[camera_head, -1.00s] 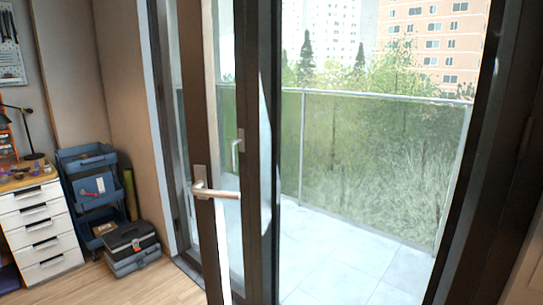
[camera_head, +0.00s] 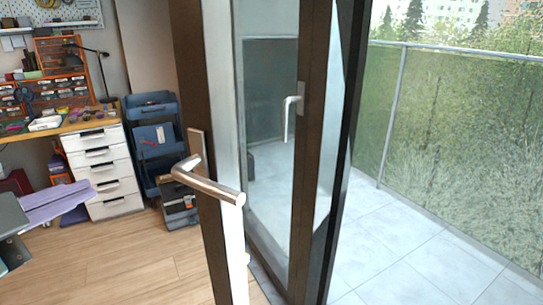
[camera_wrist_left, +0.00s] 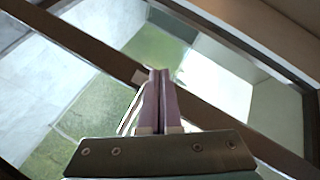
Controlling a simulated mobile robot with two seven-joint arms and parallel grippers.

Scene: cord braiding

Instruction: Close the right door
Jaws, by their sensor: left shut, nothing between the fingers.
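A dark-framed glass door (camera_head: 216,235) stands nearly edge-on in the middle of the head view, with a silver lever handle (camera_head: 212,183) on it. Behind it is a second dark frame (camera_head: 311,150) with a pale upright handle (camera_head: 291,115). I cannot tell which leaf is the right door. My left gripper (camera_head: 90,190) comes in at the left edge, left of the lever handle and apart from it. In the left wrist view its purple fingers (camera_wrist_left: 157,72) are shut together with nothing between them, in front of a dark frame bar (camera_wrist_left: 95,55). My right gripper is not in view.
A tiled balcony (camera_head: 420,250) with a glass railing (camera_head: 440,130) lies beyond the opening at right. A white drawer unit (camera_head: 104,170), a blue cart (camera_head: 155,135) and a workbench (camera_head: 80,125) stand at the left. The wooden floor (camera_head: 130,260) before them is clear.

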